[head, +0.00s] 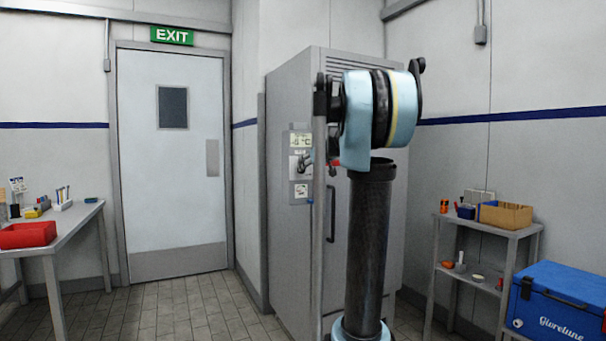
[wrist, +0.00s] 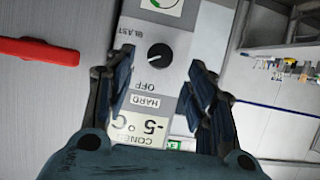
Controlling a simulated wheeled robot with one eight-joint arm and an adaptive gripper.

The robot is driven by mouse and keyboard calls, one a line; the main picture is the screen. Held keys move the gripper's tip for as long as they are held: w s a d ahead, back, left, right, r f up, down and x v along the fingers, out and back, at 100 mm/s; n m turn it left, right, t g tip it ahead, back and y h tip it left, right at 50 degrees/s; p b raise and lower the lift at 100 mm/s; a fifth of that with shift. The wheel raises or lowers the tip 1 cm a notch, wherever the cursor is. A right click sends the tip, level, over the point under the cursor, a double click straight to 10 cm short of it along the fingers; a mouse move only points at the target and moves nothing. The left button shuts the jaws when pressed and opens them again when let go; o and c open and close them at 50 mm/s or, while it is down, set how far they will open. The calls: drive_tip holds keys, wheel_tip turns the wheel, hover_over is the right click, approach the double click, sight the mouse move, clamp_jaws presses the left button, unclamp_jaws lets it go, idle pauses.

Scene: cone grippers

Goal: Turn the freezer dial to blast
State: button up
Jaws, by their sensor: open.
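The freezer (head: 290,240) is a tall grey cabinet in the middle of the head view. Its dial (wrist: 159,56) is a round black knob on a light panel in the wrist view. A short pale mark on the knob points toward the lower left of that picture. The word BLAST (wrist: 126,36) is left of the knob and above it; OFF and HARD are printed below. My gripper (wrist: 161,60) is open, with one finger on each side of the knob. I cannot tell whether either finger touches it. In the head view my arm partly covers the cabinet.
A display reading -5 °C (wrist: 137,127) is on the same panel, and a red bar (wrist: 38,51) is to the left. A table with a red bin (head: 27,235) is at left. A shelf (head: 485,228) and blue cooler (head: 560,300) are at right.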

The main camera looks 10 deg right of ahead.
drive_tip(key=x, duration=0.6)
drive_tip(key=shift+w+f, duration=0.2)
drive_tip(key=shift+w, duration=0.1)
drive_tip(key=shift+a, duration=0.15)
drive_tip(key=shift+c, duration=0.2)
drive_tip(key=c, duration=1)
